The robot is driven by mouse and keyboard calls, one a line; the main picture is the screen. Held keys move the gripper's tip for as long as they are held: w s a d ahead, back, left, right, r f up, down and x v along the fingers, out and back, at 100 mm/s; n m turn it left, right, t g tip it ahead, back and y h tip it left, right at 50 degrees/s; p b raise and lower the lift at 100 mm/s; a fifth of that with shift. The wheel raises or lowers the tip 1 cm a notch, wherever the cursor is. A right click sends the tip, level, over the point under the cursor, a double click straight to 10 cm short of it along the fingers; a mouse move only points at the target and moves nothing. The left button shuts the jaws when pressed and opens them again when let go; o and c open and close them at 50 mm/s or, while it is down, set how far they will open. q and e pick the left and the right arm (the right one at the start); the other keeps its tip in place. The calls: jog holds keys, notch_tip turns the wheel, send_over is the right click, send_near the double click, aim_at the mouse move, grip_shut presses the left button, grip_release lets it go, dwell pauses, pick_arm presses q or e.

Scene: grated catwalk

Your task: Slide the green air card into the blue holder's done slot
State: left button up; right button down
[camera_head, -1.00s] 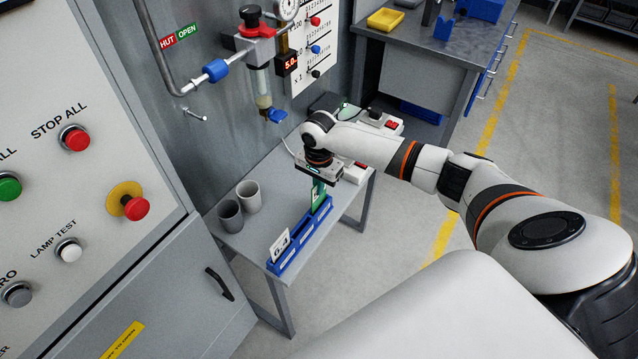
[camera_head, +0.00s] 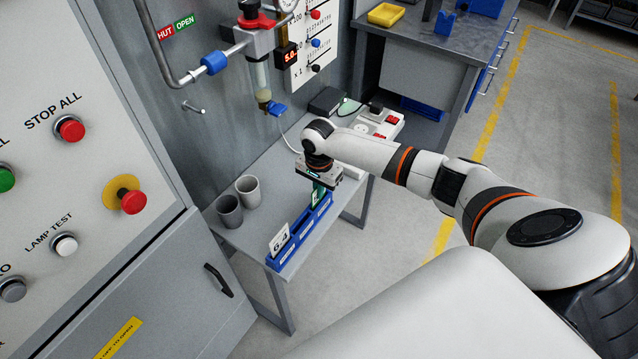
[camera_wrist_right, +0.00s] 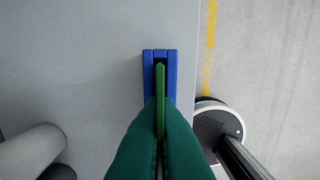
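The green air card (camera_head: 318,196) stands upright at the far end of the blue holder (camera_head: 287,262), under my right gripper (camera_head: 319,184). In the wrist view, my right gripper (camera_wrist_right: 161,112) has its two dark green fingers closed on the card (camera_wrist_right: 160,85), seen edge-on. The holder (camera_wrist_right: 147,72) lies below, and the card lines up along its dark slot. The card's lower edge is hidden, so how deep it sits cannot be told. A white card marked 6.4 (camera_head: 279,240) stands in the holder's near end. My left gripper is out of view.
Two grey cups (camera_head: 229,211) stand on the grey table (camera_head: 278,180), left of the holder. A white device with red switches (camera_head: 378,124) sits behind my right wrist. A control panel (camera_head: 60,90) is at the left, and a valve assembly (camera_head: 260,45) hangs above the table.

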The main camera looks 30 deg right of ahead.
jog(key=c, duration=1.2)
grip_release()
notch_tip(320, 180, up, 8)
jog(key=p, duration=0.9)
